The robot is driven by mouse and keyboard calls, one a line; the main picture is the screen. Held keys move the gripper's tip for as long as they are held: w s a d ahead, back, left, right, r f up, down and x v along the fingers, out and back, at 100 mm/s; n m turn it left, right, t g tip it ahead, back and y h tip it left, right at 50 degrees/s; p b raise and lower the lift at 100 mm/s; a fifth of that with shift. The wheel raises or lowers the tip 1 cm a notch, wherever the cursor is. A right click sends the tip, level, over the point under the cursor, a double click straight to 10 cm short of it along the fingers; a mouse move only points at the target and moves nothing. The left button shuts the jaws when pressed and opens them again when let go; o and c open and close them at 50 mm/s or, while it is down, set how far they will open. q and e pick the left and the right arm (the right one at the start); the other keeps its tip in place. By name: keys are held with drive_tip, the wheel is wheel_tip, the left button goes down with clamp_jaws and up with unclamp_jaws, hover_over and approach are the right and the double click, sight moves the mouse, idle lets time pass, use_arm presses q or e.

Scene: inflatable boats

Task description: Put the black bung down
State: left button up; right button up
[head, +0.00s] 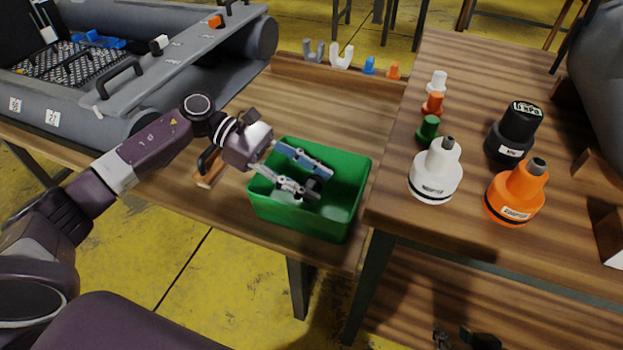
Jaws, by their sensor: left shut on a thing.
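My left gripper (312,187) reaches in from the left over the green bin (262,212) on the lower wooden table. Its fingers are shut on the black bung (314,186), a small dark piece mostly hidden between the fingertips. The bung is within the outline of the bin's opening; I cannot tell whether it touches the floor of the bin. Part of my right gripper (464,338) seems to show as dark pieces at the bottom edge, cut off by the frame; its state is unclear.
Grey and white hooked pieces, a blue bung (369,66) and an orange bung (393,71) line the back ledge. The right table holds white, orange and green bungs and several adapters, including a white one (436,172). A grey inflatable boat (180,60) lies at left.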

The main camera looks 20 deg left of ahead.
use_arm(q)
drive_tip(key=shift+s+f+b, duration=0.2)
drive_tip(key=shift+f+b, duration=0.25)
drive_tip(key=shift+f, duration=0.15)
use_arm(e)
drive_tip(key=shift+w+a+r+t+y, duration=0.1)
drive_tip(key=shift+w+a+r+t, duration=0.15)
drive_tip(key=shift+w+r+t, duration=0.35)
drive_tip(key=shift+w+a+r+t+y, duration=0.15)
drive_tip(key=shift+w+r, duration=0.25)
drive_tip(key=shift+w, duration=0.5)
drive_tip(key=shift+w+a+r+t+y, duration=0.1)
drive_tip(key=shift+w+a+r+t, duration=0.2)
drive_tip(key=shift+w+r+t, duration=0.35)
use_arm(q)
drive_tip(key=o, duration=1.2)
drive_tip(key=shift+o, duration=0.2)
drive_tip(key=shift+w, duration=0.1)
use_arm(e)
drive_tip(key=shift+f, duration=0.2)
use_arm(q)
drive_tip(key=shift+r, duration=0.15)
use_arm(e)
drive_tip(key=shift+g, duration=0.3)
